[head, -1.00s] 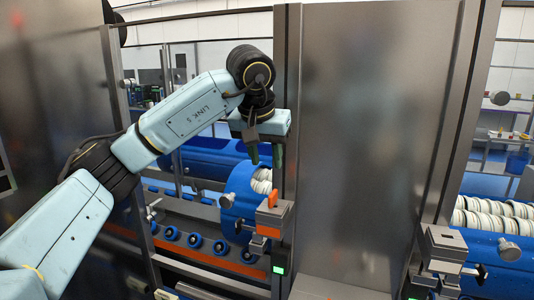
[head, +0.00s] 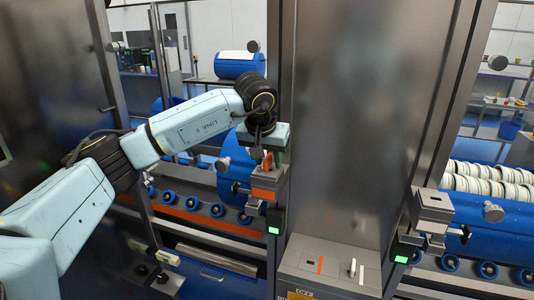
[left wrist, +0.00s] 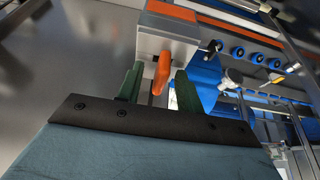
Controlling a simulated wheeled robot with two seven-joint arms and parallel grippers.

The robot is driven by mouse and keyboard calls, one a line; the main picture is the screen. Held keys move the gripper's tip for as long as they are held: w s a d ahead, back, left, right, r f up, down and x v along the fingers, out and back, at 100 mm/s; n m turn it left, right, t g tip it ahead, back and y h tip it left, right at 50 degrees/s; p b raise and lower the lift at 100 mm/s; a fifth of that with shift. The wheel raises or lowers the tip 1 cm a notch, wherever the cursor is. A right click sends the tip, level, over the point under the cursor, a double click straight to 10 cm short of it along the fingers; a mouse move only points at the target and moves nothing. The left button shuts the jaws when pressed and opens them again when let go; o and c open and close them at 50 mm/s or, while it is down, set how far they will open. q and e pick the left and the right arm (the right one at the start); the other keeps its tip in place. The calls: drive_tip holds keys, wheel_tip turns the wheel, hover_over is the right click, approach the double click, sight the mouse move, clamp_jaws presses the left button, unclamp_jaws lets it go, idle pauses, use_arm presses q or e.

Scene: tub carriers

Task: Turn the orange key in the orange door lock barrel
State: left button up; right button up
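The orange key (left wrist: 162,72) stands out from the grey lock block (left wrist: 165,40) in the left wrist view. The block carries an orange band (head: 264,193) and is mounted on the door post in the head view. My left gripper (left wrist: 157,88) has two green fingers, one on each side of the key, with a visible gap to each. It is open. In the head view my left gripper (head: 265,160) is directly above the lock block, and the key is mostly hidden by it. My right gripper is not in view.
A similar grey block (head: 433,205) is on the post at right, with a green light (head: 401,259) below. A control box (head: 325,265) with a small orange mark and white lever stands at lower middle. Steel door panels (head: 350,120) flank the opening; blue rollers (head: 217,210) lie behind.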

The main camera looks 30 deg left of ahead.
use_arm(q)
clamp_jaws()
drive_tip(key=n+y+p, duration=0.1)
drive_tip(key=n, duration=0.2)
drive_tip(key=shift+r, duration=0.15)
drive_tip(key=shift+n+y, duration=0.4)
drive_tip(key=shift+n, duration=0.4)
drive_tip(key=shift+g+p, duration=0.3)
drive_tip(key=n+g+p, duration=0.1)
drive_tip(key=n, duration=0.2)
drive_tip(key=shift+n+y+p, duration=0.3)
drive_tip(key=shift+y, duration=0.1)
drive_tip(key=shift+n, duration=0.4)
